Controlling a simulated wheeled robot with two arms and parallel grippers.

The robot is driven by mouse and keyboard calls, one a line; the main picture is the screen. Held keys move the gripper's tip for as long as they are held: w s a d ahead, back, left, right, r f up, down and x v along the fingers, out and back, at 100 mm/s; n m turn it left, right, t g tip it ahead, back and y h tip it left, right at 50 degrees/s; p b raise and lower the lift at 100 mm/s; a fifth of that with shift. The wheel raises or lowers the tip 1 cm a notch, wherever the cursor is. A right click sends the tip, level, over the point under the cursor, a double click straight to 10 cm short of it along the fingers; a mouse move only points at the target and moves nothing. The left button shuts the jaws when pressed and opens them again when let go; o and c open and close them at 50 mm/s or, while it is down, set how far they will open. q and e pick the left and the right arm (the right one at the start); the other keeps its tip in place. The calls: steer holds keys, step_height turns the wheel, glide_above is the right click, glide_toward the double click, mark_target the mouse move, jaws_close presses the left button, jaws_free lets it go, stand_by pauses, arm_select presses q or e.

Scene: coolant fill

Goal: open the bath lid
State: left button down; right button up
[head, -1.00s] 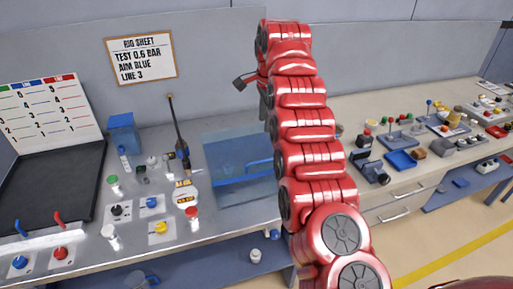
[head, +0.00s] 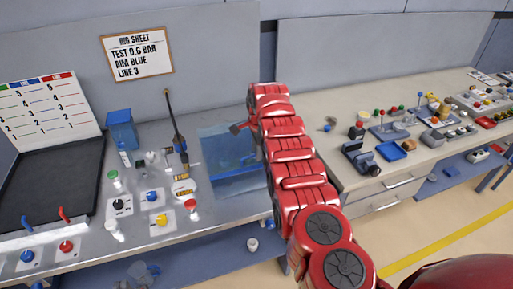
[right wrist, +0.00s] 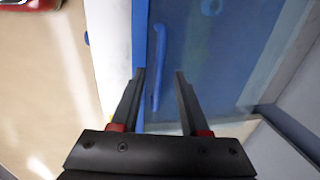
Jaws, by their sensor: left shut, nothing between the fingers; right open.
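The bath (head: 215,150) is a see-through blue box set in the bench, and its blue lid (right wrist: 220,65) looks shut. A blue bar handle (right wrist: 158,65) runs along the lid near its edge in the right wrist view. My right gripper (right wrist: 160,72) is open, and the handle shows between its fingertips; I cannot tell how far beneath them it lies. In the head view my right gripper (head: 238,128) is at the bath's upper right, partly hidden by my red arm, which also covers the bath's right side. My left gripper is not in view.
Left of the bath stand a black and yellow wand (head: 175,125), a blue box (head: 121,130) and several coloured knobs. A black tray (head: 50,185) is at far left. A second bench (head: 340,105) on the right holds many small parts.

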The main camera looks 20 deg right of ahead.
steer(key=shift+f, duration=0.2)
steer(key=shift+s, duration=0.1)
steer(key=shift+c, duration=0.3)
jaws_close()
stand_by(1.0)
